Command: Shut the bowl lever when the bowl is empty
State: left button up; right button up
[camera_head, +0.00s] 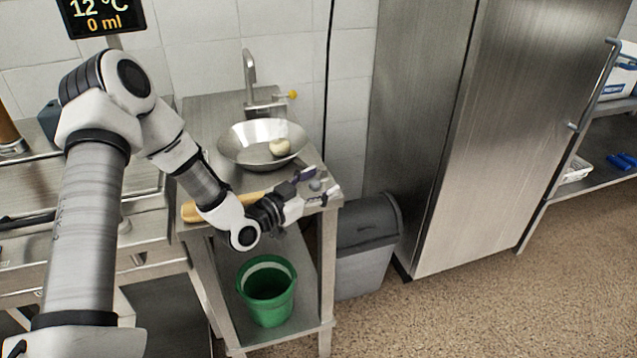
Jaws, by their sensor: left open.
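A shallow metal bowl (234,150) sits on the steel stand, with one pale round item (279,147) in it, so it is not empty. A tap (249,75) rises behind the bowl, with a small yellow lever (292,95) at its right side. My left gripper (316,186) is in front of the bowl, at the stand's front right corner. Its fingers are apart and point right. A small grey round thing shows between the fingers; I cannot tell whether they touch it. My right gripper is not in view.
A long yellowish item (191,211) lies on the stand's front edge, partly behind my arm. A green bucket (266,300) stands on the lower shelf. A grey bin (365,245) and a tall steel cabinet (470,140) stand to the right. A display (100,16) reads 0 ml. The right floor is clear.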

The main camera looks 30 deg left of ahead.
aim_at(312, 188)
pick_arm(q)
jog(key=shift+s+a, duration=0.35)
jog(key=shift+s, duration=0.2)
jog(key=v, duration=0.6)
jog(key=shift+s+d, duration=0.1)
jog(key=shift+d, duration=0.05)
